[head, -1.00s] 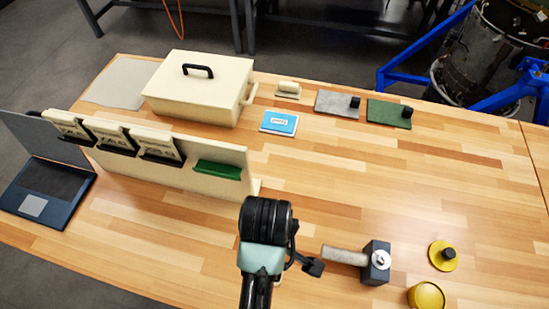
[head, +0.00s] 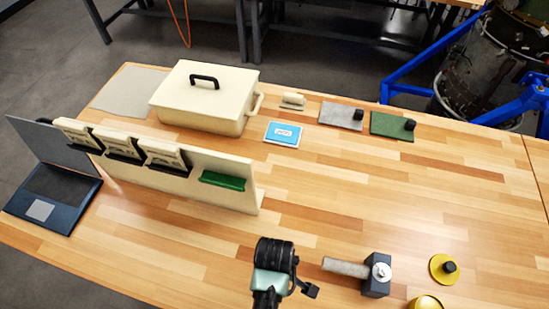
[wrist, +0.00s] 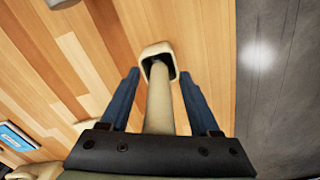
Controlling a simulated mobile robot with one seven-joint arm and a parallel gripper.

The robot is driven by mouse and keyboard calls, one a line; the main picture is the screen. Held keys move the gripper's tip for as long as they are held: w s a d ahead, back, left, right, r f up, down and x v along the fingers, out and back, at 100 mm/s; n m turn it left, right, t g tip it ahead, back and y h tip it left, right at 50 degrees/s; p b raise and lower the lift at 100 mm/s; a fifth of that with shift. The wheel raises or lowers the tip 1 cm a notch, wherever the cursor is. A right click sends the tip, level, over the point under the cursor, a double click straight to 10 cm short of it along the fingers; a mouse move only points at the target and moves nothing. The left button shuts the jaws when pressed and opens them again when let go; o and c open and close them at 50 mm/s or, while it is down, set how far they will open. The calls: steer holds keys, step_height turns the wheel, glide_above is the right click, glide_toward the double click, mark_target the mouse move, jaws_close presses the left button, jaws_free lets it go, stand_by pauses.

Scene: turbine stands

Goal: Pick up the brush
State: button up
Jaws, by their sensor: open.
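The brush (wrist: 160,98) shows in the wrist view as a pale cream handle running up the middle to a cream head with a black inside. My gripper (wrist: 158,74) is open, with one blue finger on each side of the handle and a gap to it on both sides. The near end of the handle is hidden behind the gripper's dark body. I cannot tell how deep the fingers reach around it. In the head view, part of my arm shows at the bottom; the fingers and this brush are not seen there.
The table edge and grey floor lie right of the brush in the wrist view. A hammer (head: 347,267) and yellow lidded item (head: 444,268) lie right of my arm. A cream rack (head: 225,199), cream box (head: 205,105) and blue card (head: 283,133) stand farther back. The middle right is clear.

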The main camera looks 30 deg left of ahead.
jaws_close()
stand_by(0.3)
step_height(320, 180, up, 10)
steer(key=shift+r+b, duration=0.1)
steer(key=shift+b, duration=0.75)
